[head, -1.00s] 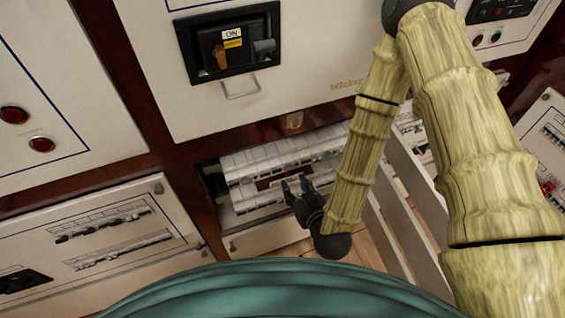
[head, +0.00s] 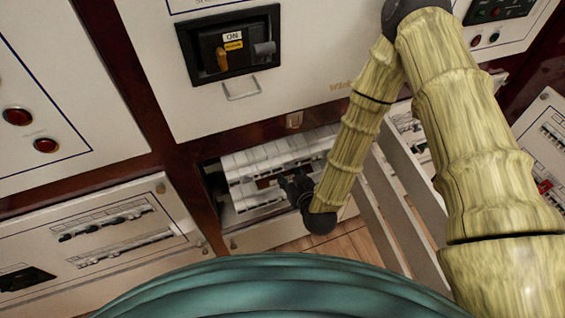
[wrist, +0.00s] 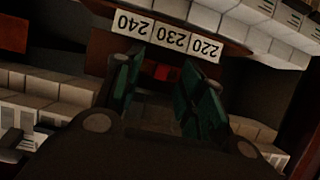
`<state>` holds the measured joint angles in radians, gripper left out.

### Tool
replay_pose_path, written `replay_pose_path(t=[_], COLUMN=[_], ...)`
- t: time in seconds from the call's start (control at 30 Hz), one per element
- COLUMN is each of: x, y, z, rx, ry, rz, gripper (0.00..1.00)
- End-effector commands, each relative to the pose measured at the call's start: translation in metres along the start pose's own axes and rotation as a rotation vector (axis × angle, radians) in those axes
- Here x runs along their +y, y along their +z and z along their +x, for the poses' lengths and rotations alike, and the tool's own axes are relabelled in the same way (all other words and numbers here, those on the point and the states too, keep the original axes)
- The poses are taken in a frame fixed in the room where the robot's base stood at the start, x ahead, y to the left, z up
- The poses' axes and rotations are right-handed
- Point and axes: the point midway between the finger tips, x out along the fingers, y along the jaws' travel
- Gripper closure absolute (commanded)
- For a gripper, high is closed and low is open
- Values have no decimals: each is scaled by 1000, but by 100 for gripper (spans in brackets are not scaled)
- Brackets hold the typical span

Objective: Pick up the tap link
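My gripper (head: 292,183) reaches into the open compartment with the breaker rows. In the wrist view my gripper (wrist: 165,88) is open, with its two green-padded fingers apart. A small red piece (wrist: 166,72), possibly the tap link, shows between and beyond the fingertips. It sits below a strip of upside-down labels (wrist: 166,36) reading 240, 230 and 220. I see no contact between the fingers and it. Its lower part and what lies between the fingers are dark. In the head view my gripper hides this spot.
Rows of white breakers (head: 265,160) lie above and below the dark red-brown strip (wrist: 100,45). An open grey door (head: 385,215) stands right of my forearm. A panel with an ON switch (head: 228,47) is above. Wooden floor (head: 335,246) shows below.

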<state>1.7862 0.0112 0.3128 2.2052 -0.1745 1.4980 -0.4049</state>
Motion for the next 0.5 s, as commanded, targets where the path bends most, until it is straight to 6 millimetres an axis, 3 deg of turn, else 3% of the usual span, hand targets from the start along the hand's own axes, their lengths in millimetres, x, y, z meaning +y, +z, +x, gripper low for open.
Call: replay_pose_path(t=[0.03, 0.27, 0.5], x=[0, 0, 0], y=[0, 0, 0], z=[0, 0, 0], rx=[0, 0, 1], ry=[0, 0, 0], rz=[0, 0, 0], gripper=[61, 100, 100])
